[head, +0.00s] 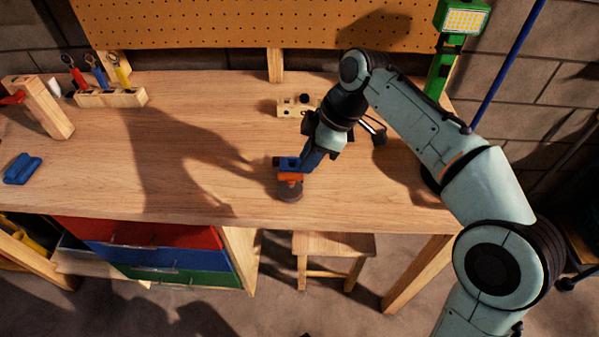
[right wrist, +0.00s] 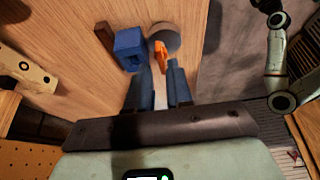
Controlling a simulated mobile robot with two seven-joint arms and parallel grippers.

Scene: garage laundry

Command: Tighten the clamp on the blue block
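The blue block (head: 287,163) is at the front edge of the wooden workbench, with the clamp's orange part (head: 290,177) and a dark round part (head: 291,191) beside it. In the right wrist view the blue block (right wrist: 129,48) is left of the orange part (right wrist: 160,54), and the round part (right wrist: 164,38) is behind it. My right gripper (head: 304,168) is just right of them. Its two blue fingers (right wrist: 159,69) are apart, with the orange part ahead of and between the tips. I cannot tell whether they touch it. My left gripper is not in view.
A light wooden block with holes (head: 291,107) lies behind my right gripper. A tool rack (head: 112,98), a wooden stand (head: 42,108) and a blue object (head: 22,168) are at the left. A green lamp (head: 440,68) stands at the back right. The bench's middle left is clear.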

